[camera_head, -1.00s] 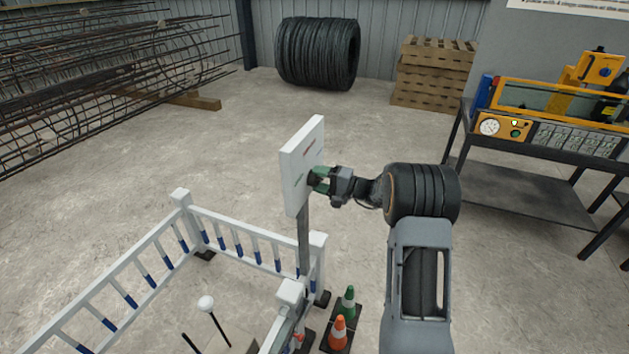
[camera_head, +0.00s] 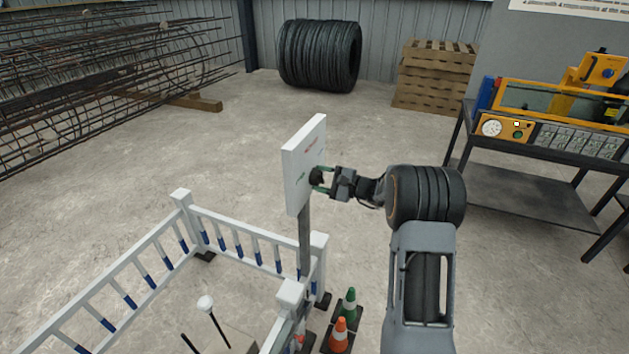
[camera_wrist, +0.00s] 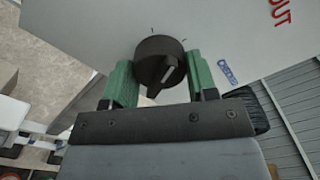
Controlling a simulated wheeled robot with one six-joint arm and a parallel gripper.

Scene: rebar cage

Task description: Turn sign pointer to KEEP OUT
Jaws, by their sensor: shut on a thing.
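A white sign board (camera_head: 300,165) stands on a grey post (camera_head: 304,240) in the head view. Its black round knob (camera_head: 316,175) is on the face toward my arm. In the wrist view the knob (camera_wrist: 158,58) has a white pointer line slanting up and to the right. Two small tick marks show above it. Red letters ending in "OUT" (camera_wrist: 281,15) are at upper right, and a small blue label (camera_wrist: 228,72) is right of the knob. My gripper (camera_wrist: 163,77) is shut on the knob, one green finger on each side; it also shows in the head view (camera_head: 321,181).
A white railing (camera_head: 240,235) with blue bars stands below and left of the sign. Orange (camera_head: 340,335) and green (camera_head: 349,308) cones stand by the post. A dark bench (camera_head: 530,185) with a yellow machine is at right.

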